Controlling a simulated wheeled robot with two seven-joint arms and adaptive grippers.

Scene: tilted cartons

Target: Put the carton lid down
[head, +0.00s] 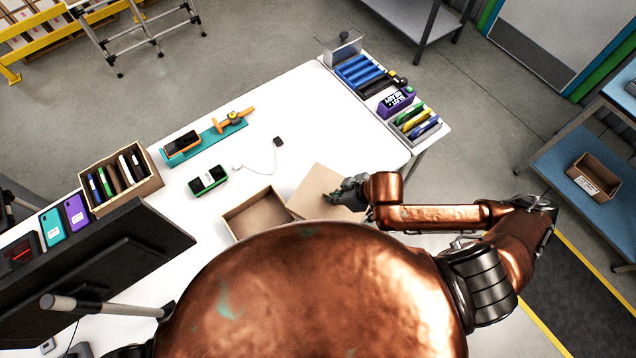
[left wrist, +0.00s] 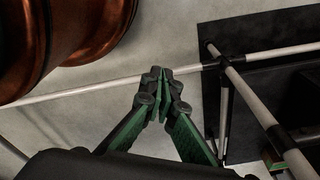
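The open carton (head: 235,218) is a brown box on the white table, its inside empty where it shows; my body hides its near part. The carton lid (head: 312,187), a flat brown panel, lies against the carton's right side and overlaps its edge in the head view. I cannot tell whether it is raised or tilted. My right gripper (head: 335,193) overlaps the lid's right part; its finger gap does not show, so a grip cannot be confirmed. My left gripper (left wrist: 160,78) shows in the left wrist view, fingertips together and empty, away from the carton.
A teal holder (head: 205,143) stands farther back. A box of upright items (head: 122,178) and a dark monitor (head: 110,255) are at the left. Bins of coloured items line the right back edge. The table's middle back is clear.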

